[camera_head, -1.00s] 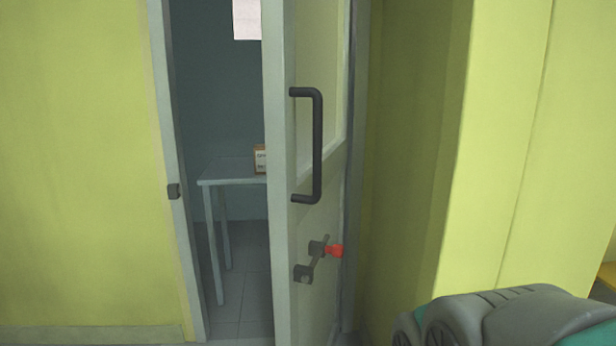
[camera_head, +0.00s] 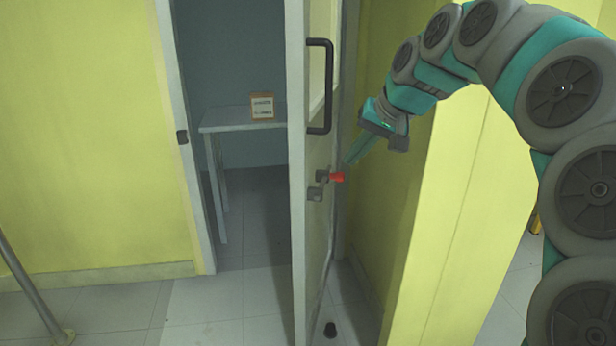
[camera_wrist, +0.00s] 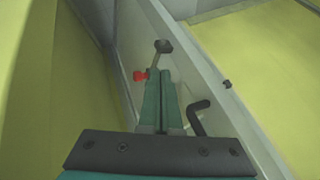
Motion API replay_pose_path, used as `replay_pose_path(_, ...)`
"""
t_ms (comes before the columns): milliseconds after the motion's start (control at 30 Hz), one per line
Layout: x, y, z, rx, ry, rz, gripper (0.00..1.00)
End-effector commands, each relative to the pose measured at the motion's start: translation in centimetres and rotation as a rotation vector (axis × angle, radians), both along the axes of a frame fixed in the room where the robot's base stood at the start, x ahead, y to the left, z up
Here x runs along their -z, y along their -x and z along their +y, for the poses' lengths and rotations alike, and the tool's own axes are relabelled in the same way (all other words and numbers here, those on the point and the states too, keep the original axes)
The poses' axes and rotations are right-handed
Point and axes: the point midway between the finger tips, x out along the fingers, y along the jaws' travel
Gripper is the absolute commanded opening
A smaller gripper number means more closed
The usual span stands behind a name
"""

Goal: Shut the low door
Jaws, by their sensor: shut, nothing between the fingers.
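The door (camera_head: 298,220) stands open, its narrow edge toward me in the head view. Its face also shows in the wrist view (camera_wrist: 130,30). My gripper (camera_head: 350,160) is shut and empty, on the handle side of the door, close to the red knob. In the wrist view the fingertips (camera_wrist: 160,75) point toward the lever, with the red knob (camera_wrist: 139,76) just left; contact cannot be told.
The door frame (camera_head: 185,170) has a small black catch (camera_head: 182,137). Through the gap a table (camera_head: 240,118) with a small box stands in a dark room. A yellow wall (camera_head: 440,190) stands right of the door. A dark doorstop (camera_head: 330,330) is on the floor.

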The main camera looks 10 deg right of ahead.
Motion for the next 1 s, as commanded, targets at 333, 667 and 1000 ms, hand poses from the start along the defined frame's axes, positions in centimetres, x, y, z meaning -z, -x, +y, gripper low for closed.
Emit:
replay_pose_path(333, 1.2, -2.1, -0.2, 0.018, -0.012, -0.015, 0.00)
replay_pose_path(667, 6.3, -5.5, 1.7, 0.017, -0.012, -0.014, 0.00)
replay_pose_path(1000, 7.2, -7.6, 5.0, 0.018, -0.010, -0.018, 0.00)
